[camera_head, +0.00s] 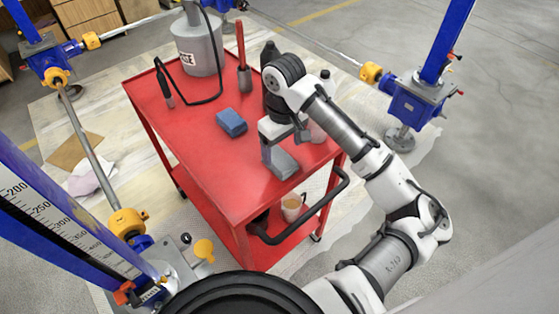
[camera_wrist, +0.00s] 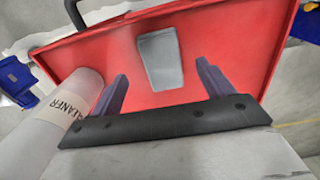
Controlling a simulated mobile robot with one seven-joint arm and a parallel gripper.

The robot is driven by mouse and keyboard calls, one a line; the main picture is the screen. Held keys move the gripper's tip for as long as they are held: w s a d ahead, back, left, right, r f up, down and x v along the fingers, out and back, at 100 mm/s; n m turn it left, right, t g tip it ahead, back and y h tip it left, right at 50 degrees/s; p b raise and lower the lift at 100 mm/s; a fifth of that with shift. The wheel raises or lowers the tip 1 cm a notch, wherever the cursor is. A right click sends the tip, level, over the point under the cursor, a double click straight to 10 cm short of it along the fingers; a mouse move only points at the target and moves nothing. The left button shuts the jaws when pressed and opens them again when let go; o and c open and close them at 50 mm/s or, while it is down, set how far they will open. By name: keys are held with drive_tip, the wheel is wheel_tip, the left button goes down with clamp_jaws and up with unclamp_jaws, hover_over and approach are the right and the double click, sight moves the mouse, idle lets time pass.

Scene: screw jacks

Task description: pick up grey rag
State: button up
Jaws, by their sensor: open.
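The grey rag (camera_head: 284,164) is a small folded block on the red cart top, near the handle end. In the wrist view the rag (camera_wrist: 160,58) lies flat on the red surface, beyond and between my two fingers. My gripper (camera_head: 268,156) is above the cart top beside the rag and partly covers it in the head view. In the wrist view my gripper (camera_wrist: 162,84) has its fingers spread wide, with nothing between the tips. I cannot tell the exact height gap to the rag.
The red cart (camera_head: 225,185) also holds a blue sponge (camera_head: 231,122), a grey canister (camera_head: 198,45) with a hose, and a red-handled tool (camera_head: 241,62). A white cleaner bottle (camera_wrist: 62,110) stands close left of my fingers in the wrist view. Blue screw jacks (camera_head: 415,100) surround the cart.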

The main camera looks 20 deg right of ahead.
sight(284, 162)
drive_tip(key=shift+s+f+p, duration=0.15)
drive_tip(key=shift+f+p, duration=0.25)
drive_tip(key=shift+f, duration=1.05)
drive_tip(key=shift+s+f+p, duration=0.15)
drive_tip(key=shift+f+p, duration=0.2)
drive_tip(key=shift+f, duration=1.05)
drive_tip(key=c, duration=1.1)
drive_tip(key=shift+o, duration=0.2)
drive_tip(key=shift+r, duration=0.1)
wheel_tip(284, 162, up, 20)
drive_tip(key=b, duration=0.1)
